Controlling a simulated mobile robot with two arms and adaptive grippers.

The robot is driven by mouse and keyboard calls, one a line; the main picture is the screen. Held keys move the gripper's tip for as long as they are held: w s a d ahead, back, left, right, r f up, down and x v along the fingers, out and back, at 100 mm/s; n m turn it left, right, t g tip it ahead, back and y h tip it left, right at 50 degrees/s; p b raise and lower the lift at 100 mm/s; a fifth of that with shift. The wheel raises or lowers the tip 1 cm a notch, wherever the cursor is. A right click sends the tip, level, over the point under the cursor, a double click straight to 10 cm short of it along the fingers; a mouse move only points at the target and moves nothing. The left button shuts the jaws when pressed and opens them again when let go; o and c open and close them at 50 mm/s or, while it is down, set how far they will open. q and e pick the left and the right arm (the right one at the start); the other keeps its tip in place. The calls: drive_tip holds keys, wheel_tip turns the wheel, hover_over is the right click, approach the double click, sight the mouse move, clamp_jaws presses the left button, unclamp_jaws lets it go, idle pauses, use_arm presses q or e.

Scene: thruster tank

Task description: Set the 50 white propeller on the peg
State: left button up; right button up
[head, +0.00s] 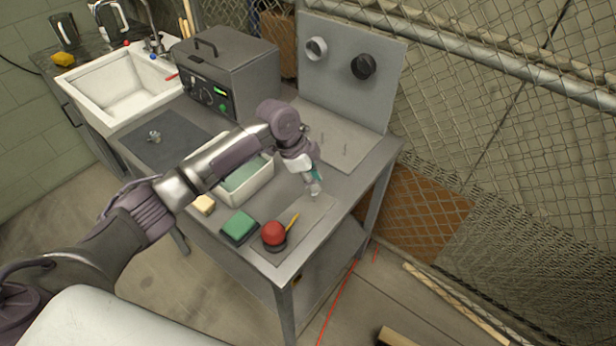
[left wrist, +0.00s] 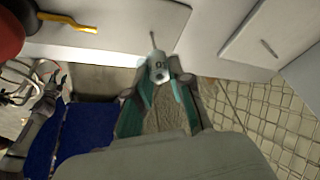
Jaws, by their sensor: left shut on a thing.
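My left gripper (head: 315,186) is over the front right part of the metal bench. Its teal fingers also show in the left wrist view (left wrist: 160,75), shut on a small white propeller (left wrist: 158,66) with dark marking on it. In the head view the white propeller (head: 314,189) is small and partly hidden by the fingers. A thin upright peg (left wrist: 152,40) stands on a pale plate just beyond the propeller in the left wrist view; I cannot tell whether they touch. Another peg (left wrist: 269,47) stands on a separate plate to the right.
A red ball-shaped thing (head: 273,233) and a yellow pencil-like thing (head: 292,222) sit at the bench front. Nearby are a green sponge-like block (head: 239,226) and a white tub (head: 259,188). A grey box (head: 228,68) and sink (head: 122,88) stand behind. Wire fence (head: 480,120) borders the right.

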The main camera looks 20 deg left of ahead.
use_arm(q)
drive_tip(key=shift+f+b, duration=0.35)
drive_tip(key=shift+f, duration=0.4)
idle(0.4)
drive_tip(key=shift+f+b, duration=0.6)
drive_tip(key=shift+f, duration=1)
idle(1.2)
drive_tip(key=o, duration=0.8)
drive_tip(key=shift+r, duration=0.15)
wheel_tip(320, 180, up, 8)
drive_tip(key=p, duration=0.7)
idle(0.5)
